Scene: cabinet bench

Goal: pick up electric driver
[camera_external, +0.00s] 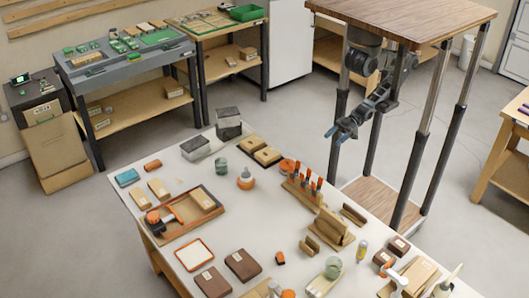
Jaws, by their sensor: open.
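An orange and dark tool (153,217), which looks like the electric driver, lies at the left end of a shallow wooden tray (205,229) on the left part of the white table. It is small here and I cannot make out its details. My gripper (333,131) hangs in the air beyond the table's far right side, in front of the tall wood-topped stand. It is open, with nothing seen between its blue fingers. It is well apart from the tool, up and to the right of it in the picture.
The white table (165,262) is crowded. A rack of orange-handled tools (305,190), brown boxes (242,264), grey blocks (228,118) and a white-orange bottle (245,179) stand on it. The tall stand (410,18) has several posts near my arm. Small bare patches lie mid-table.

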